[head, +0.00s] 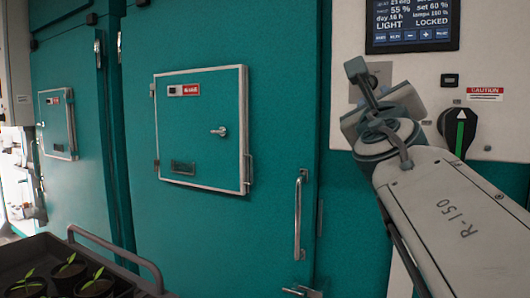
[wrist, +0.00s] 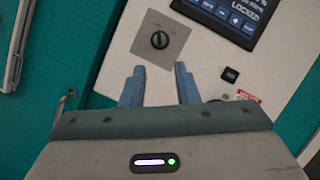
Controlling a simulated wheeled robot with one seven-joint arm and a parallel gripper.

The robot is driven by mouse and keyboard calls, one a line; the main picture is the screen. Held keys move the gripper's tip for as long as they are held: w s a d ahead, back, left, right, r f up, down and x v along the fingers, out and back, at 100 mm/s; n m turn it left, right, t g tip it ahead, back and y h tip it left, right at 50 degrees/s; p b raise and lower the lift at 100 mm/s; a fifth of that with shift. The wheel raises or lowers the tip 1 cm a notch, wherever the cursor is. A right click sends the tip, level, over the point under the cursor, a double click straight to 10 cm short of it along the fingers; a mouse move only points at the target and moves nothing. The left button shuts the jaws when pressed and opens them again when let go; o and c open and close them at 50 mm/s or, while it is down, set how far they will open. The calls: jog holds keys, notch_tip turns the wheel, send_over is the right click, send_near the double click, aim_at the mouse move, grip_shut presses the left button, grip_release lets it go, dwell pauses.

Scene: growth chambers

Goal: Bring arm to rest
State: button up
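My gripper shows in the wrist view (wrist: 158,75) with its two blue-grey fingers apart and nothing between them. In the head view my gripper (head: 362,82) is raised in front of the white control panel, and only part of its fingers shows. Beyond the fingertips in the wrist view is a grey plate with a round black knob (wrist: 160,40). The fingers look apart from the knob. In the head view the gripper partly covers that grey plate (head: 382,70). My arm reaches up from the lower right.
The display (head: 412,22) reads LIGHT and LOCKED. A black switch with a green pointer (head: 460,132) is right of my gripper. The teal chamber door (head: 230,240) has a closed small hatch (head: 205,105) and a handle (head: 299,215). A dark tray (head: 125,255) holds seedling pots at lower left.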

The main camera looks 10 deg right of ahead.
jog(key=s+d+f+m+g+p, duration=0.15)
jog(key=f+m+g, duration=0.35)
jog(key=f+m, duration=0.7)
jog(key=d+f+m+g+p, duration=0.2)
jog(key=f+m+g, duration=0.2)
jog(key=f+m, duration=0.85)
jog(key=s+a+f+m+g+y, duration=0.2)
jog(key=s+a+f+m, duration=0.2)
jog(key=f, duration=0.2)
jog(key=s+a+f+m+g+y+p, duration=0.1)
jog(key=s+a+f+m+g+y, duration=0.2)
jog(key=f, duration=0.4)
jog(key=s+a+f+m+g+y, duration=0.3)
jog(key=s+a+f+m, duration=0.2)
jog(key=f+m, duration=0.2)
jog(key=shift+s+a+p, duration=0.15)
jog(key=shift+s+p, duration=0.2)
jog(key=shift+o, duration=0.9)
